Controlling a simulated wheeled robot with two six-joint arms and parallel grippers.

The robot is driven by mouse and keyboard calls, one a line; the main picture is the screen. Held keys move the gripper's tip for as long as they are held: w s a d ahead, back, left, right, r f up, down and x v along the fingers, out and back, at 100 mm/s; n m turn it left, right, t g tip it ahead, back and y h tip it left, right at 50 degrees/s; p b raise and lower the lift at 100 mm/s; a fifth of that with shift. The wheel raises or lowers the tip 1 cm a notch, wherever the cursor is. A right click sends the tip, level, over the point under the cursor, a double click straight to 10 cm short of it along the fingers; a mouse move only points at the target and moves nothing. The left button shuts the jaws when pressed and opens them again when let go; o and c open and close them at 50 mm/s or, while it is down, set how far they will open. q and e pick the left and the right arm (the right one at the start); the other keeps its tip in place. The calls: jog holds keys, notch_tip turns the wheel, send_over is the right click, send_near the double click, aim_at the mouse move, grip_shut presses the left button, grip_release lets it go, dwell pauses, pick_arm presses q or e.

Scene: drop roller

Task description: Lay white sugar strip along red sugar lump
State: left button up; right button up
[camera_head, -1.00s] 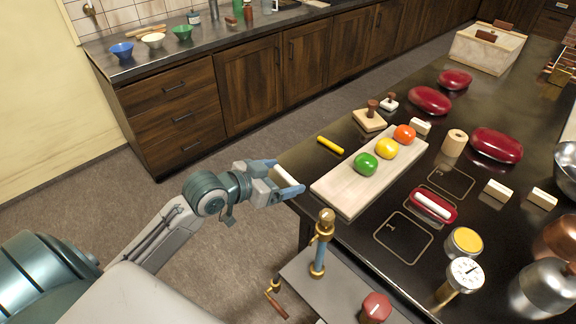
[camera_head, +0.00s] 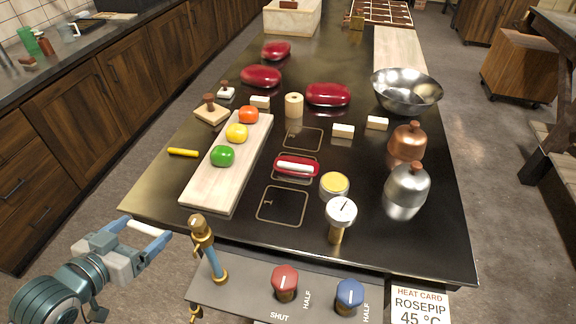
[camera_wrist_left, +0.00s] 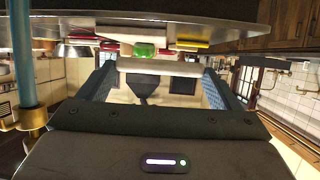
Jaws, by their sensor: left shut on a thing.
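My left gripper (camera_head: 147,228) is at the lower left in the head view, off the table's near left corner. It is shut on a white sugar strip (camera_head: 141,229), which spans its two blue fingers; the strip also shows in the left wrist view (camera_wrist_left: 160,68). A small red sugar lump (camera_head: 297,174) lies on a marked square on the dark table, with another white strip (camera_head: 295,166) lying along its top. Larger bare red lumps lie farther back: one right of centre (camera_head: 328,95), one at left (camera_head: 261,76), one behind it (camera_head: 276,51). My right gripper is not in view.
A pale board (camera_head: 213,185) with green, yellow and orange lumps lies near the left edge. A yellow stick (camera_head: 183,152) lies beside it. A brass-and-blue post (camera_head: 207,250) stands near my gripper. A steel bowl (camera_head: 406,90), gauge (camera_head: 341,212) and metal domes (camera_head: 407,188) occupy the right.

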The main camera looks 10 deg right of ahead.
pick_arm(q)
jog(key=shift+w, duration=0.1)
dwell(0.3)
jog(key=shift+w+a+n, duration=0.2)
jog(key=shift+w+n, duration=0.1)
jog(key=shift+w, duration=0.3)
jog(key=w+d+n+y, duration=0.1)
jog(key=w, duration=0.2)
jog(key=w+d+n+y, duration=0.1)
jog(key=w+y, duration=0.1)
jog(key=w, duration=0.1)
jog(key=w+d+f+n+t+y, duration=0.1)
jog(key=w+d+y, duration=0.1)
jog(key=w, duration=0.2)
jog(key=shift+f+n, duration=0.1)
jog(key=shift+n, duration=0.3)
jog(key=shift+w+d, duration=0.4)
jog(key=shift+d, duration=0.1)
